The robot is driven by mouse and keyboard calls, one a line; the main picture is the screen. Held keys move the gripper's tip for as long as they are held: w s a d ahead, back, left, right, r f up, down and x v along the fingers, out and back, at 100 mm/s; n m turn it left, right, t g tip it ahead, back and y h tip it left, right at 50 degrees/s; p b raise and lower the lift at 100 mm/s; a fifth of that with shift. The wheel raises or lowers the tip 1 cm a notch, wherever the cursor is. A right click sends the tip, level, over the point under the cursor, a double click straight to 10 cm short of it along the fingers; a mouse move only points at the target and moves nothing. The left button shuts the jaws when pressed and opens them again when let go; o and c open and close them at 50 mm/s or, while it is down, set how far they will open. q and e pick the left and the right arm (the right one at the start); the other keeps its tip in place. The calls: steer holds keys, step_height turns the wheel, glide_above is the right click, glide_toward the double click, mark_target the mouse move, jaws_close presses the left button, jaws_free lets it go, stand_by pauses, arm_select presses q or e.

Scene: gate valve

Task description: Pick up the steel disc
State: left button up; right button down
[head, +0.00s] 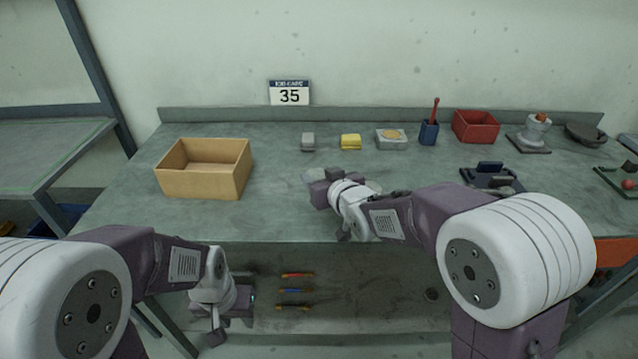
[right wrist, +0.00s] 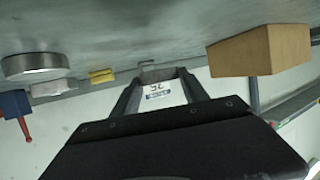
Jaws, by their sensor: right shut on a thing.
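The steel disc (head: 314,175) appears as a flat light grey patch at the fingertips of my right gripper (head: 326,182), just above or on the bench; the height is hard to tell. My right gripper is shut on it. In the right wrist view the fingers (right wrist: 160,76) stand apart with a thin grey edge between their tips; most of the disc is hidden. My left gripper (head: 228,322) hangs low in front of the bench, away from the disc; its jaw opening is unclear.
A tan open box (head: 203,190) stands left on the bench. A yellow block (head: 350,142), a grey box (head: 391,140) and a red bin (head: 476,127) line the back. A thick round metal piece (right wrist: 38,66) shows in the right wrist view. The front left bench is clear.

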steer(key=s+d+r+p, duration=0.5)
steer(key=s+d+r, duration=0.1)
steer(key=d, duration=0.4)
steer(key=shift+r, duration=0.55)
